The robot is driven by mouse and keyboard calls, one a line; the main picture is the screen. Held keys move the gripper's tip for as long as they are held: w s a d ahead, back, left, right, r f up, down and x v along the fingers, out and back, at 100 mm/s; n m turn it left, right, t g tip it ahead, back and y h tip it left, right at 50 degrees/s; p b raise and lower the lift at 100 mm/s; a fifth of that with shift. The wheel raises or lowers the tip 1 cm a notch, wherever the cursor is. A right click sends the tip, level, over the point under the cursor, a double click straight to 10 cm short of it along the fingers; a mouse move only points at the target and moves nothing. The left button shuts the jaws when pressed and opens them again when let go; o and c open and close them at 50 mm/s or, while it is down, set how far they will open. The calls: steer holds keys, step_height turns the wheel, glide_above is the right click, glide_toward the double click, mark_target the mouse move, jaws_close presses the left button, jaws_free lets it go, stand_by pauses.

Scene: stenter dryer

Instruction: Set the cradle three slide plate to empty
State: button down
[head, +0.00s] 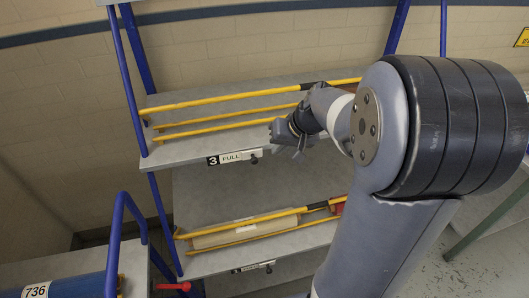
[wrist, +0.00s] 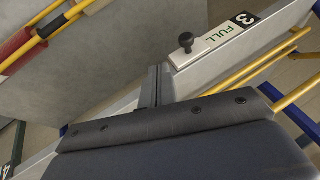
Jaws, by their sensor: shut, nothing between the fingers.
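The cradle three slide plate (head: 232,157) is on the front edge of the upper grey shelf and reads FULL, beside a black 3. Its dark knob (head: 254,160) is at the plate's right end. In the wrist view the plate (wrist: 222,36) appears upside down at upper right, with the black knob (wrist: 185,42) at its left end. My gripper (head: 277,138) is near the shelf edge, a little up and right of the knob in the head view. In the wrist view my gripper's fingers (wrist: 158,85) are shut and empty, apart from the knob.
Yellow rails (head: 230,94) run along the upper shelf. The lower shelf (head: 215,265) holds a pale roll (head: 245,231) behind yellow rails and has its own label and knob. Blue posts (head: 127,75) frame the rack. A blue roll marked 736 (head: 75,286) is at lower left.

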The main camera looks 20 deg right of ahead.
mark_target(253, 158)
steer(key=shift+w+a+f+p, duration=0.25)
steer(key=shift+a+f, duration=0.4)
steer(key=shift+a, duration=0.3)
steer(key=shift+w+a+f+p, duration=0.25)
steer(key=shift+a+f, duration=0.35)
steer(key=shift+a, duration=0.35)
steer(key=a, duration=0.6)
steer(key=shift+a, duration=0.25)
